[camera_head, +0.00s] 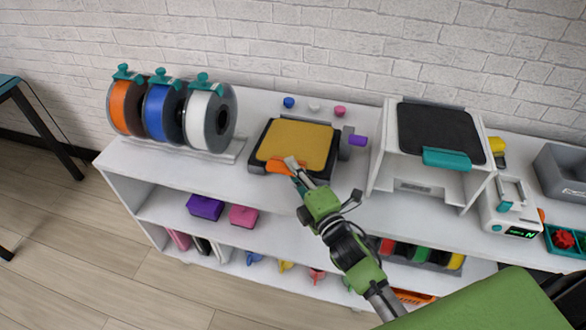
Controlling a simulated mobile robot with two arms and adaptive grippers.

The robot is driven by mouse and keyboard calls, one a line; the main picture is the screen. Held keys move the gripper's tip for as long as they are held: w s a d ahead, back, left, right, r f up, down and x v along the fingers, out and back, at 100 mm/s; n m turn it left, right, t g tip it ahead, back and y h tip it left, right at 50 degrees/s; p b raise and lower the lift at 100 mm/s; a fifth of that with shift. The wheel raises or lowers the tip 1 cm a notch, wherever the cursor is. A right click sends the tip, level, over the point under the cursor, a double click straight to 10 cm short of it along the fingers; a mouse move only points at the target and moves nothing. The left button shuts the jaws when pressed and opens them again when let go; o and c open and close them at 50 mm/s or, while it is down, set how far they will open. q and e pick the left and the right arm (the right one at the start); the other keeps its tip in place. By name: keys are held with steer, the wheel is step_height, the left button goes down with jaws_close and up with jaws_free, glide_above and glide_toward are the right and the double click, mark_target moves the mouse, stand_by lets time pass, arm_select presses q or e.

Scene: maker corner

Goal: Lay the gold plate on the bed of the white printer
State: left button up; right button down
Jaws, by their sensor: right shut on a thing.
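The gold plate (298,140) lies flat over a low black base (257,134) on the shelf top, with an orange tab (277,167) at its front edge. My right gripper (295,168) is shut on this tab, its arm reaching in from the lower right. The fingers hide part of the tab. Whether the plate touches the base I cannot tell. The white printer (405,176) stands to the right. On its top is a dark plate or bed surface (440,132) with a teal tab (447,158) at the front. My left gripper is not in view.
Orange, blue and white spools (207,118) stand at the left. A grey and purple piece (356,140) sits between base and printer. A white device with a display (513,214) and a grey bin (562,172) are at the right.

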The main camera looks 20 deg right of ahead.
steer(key=c, duration=2)
jaws_free()
steer(key=shift+f, duration=0.1)
steer(key=shift+f+b, duration=0.25)
steer(key=shift+b, duration=0.15)
steer(key=s, duration=0.4)
steer(key=s+d+p, duration=0.1)
steer(key=s, duration=0.4)
steer(key=s+d+p, duration=0.1)
steer(key=s, duration=0.3)
steer(key=shift+s+r, duration=0.15)
steer(key=shift+s, duration=0.25)
